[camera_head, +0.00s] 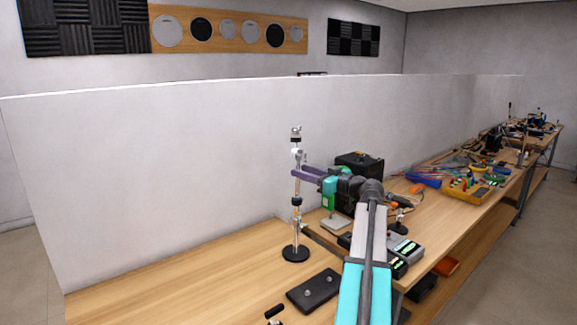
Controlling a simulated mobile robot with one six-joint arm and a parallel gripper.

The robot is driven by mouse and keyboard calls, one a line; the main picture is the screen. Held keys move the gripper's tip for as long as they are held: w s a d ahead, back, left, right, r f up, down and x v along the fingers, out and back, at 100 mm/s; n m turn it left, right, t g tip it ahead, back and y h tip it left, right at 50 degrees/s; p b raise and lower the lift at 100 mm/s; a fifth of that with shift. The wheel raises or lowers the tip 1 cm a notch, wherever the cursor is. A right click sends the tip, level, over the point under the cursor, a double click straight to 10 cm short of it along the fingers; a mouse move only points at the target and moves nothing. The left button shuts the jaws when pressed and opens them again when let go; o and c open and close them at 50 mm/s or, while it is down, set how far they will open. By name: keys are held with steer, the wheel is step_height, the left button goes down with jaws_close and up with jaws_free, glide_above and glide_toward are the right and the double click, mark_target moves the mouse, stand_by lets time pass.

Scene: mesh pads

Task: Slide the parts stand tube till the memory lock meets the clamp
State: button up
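The parts stand (297,231) is a thin upright chrome stand on a round black base (295,254), left of my arm on the wooden bench. I cannot tell the memory lock from the clamp at this size. Chrome fittings (297,152) sit higher on the tube, with a small top piece (296,131). My gripper (298,173) has purple fingers level with the upper tube, above the collar. The near finger crosses in front of the tube. Whether the fingers press on it is unclear.
A black plate with two knobs (315,290) lies in front of the stand. A black case (360,168) stands behind my gripper. A device with green displays (405,258) and coloured trays (468,187) lie to the right. A white partition (180,180) rises behind the bench.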

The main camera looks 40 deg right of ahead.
steer(key=w+p, duration=0.2)
steer(key=w, duration=0.5)
steer(key=shift+a, duration=0.3)
jaws_close()
